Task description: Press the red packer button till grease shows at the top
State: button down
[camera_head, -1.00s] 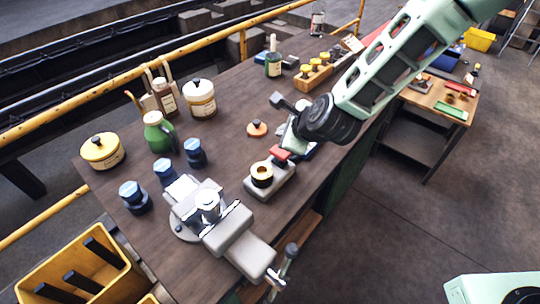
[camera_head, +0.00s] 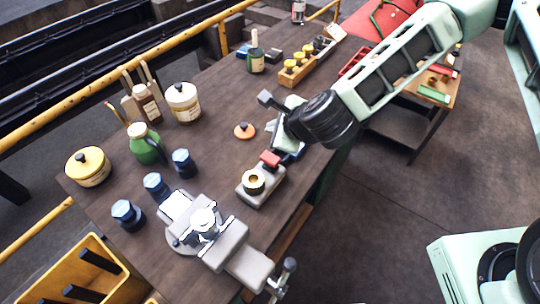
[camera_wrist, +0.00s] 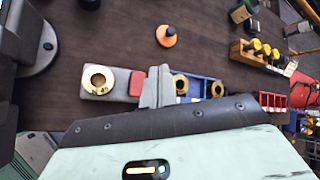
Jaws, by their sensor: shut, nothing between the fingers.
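The packer is a grey block (camera_head: 263,188) on the bench, with a brass-coloured ring (camera_head: 253,181) at its near end and the red button (camera_head: 270,158) at its far end. The red button (camera_wrist: 136,84) lies just left of my gripper (camera_wrist: 156,88). My gripper is shut and empty, its tips pointing down beside the button. I cannot tell whether they touch it. In the head view my wrist partly hides the gripper.
A grey vise (camera_head: 210,235) stands nearer on the bench. An orange disc with a black knob (camera_head: 244,131) lies beyond the packer, to the left. A blue tray (camera_wrist: 202,89) with brass rings is close to my gripper's right.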

aim_at(270, 157)
jog(key=shift+f+b, duration=3.65)
jog(key=shift+f, duration=0.75)
jog(key=shift+f, duration=0.1)
jog(key=shift+f, duration=0.3)
jog(key=shift+f+b, duration=1)
jog(key=shift+f, duration=0.05)
jog(key=shift+r+p, duration=1.25)
jog(key=shift+r, duration=0.2)
jog(key=shift+r, duration=0.1)
jog(key=shift+r+p, duration=2.15)
jog(key=shift+r, duration=0.3)
